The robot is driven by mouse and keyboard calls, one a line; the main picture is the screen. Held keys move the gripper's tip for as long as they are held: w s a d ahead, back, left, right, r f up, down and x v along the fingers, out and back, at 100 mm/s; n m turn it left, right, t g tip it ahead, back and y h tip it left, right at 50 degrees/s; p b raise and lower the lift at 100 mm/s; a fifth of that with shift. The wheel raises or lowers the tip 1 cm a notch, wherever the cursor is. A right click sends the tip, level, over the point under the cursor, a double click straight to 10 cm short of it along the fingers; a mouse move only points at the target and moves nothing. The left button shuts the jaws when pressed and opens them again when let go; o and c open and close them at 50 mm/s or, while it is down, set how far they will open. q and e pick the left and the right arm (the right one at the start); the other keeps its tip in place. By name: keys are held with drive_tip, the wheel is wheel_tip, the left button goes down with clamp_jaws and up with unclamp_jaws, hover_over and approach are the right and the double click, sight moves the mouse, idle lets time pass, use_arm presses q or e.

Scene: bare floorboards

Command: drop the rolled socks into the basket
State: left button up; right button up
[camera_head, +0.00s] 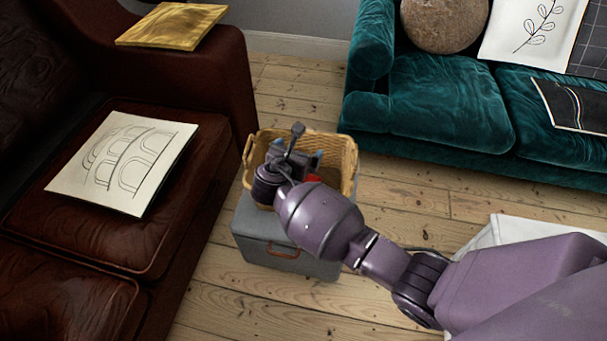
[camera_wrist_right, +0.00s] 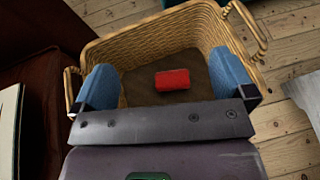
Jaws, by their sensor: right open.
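The wicker basket (camera_head: 347,160) sits on a grey box in the head view, and its open top also shows in the right wrist view (camera_wrist_right: 210,32). Red rolled socks (camera_wrist_right: 172,80) lie on the basket's dark bottom; a small red bit of them (camera_head: 313,178) shows beside my gripper in the head view. My right gripper (camera_head: 297,156) is over the basket. In the right wrist view its two blue fingers (camera_wrist_right: 168,88) are wide apart with nothing between them, and the socks lie below, apart from them. My left gripper is not in view.
The grey box (camera_head: 270,240) with a brown handle stands on the floorboards (camera_head: 400,195). A brown leather sofa (camera_head: 140,245) is close on the left. A teal velvet sofa (camera_head: 445,110) stands at the back right. A white surface (camera_head: 520,230) lies at the right.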

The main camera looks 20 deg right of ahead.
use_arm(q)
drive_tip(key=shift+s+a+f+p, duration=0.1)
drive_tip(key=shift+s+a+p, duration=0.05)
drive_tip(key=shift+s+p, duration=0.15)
use_arm(e)
drive_tip(key=v, duration=0.3)
drive_tip(key=shift+s, duration=0.1)
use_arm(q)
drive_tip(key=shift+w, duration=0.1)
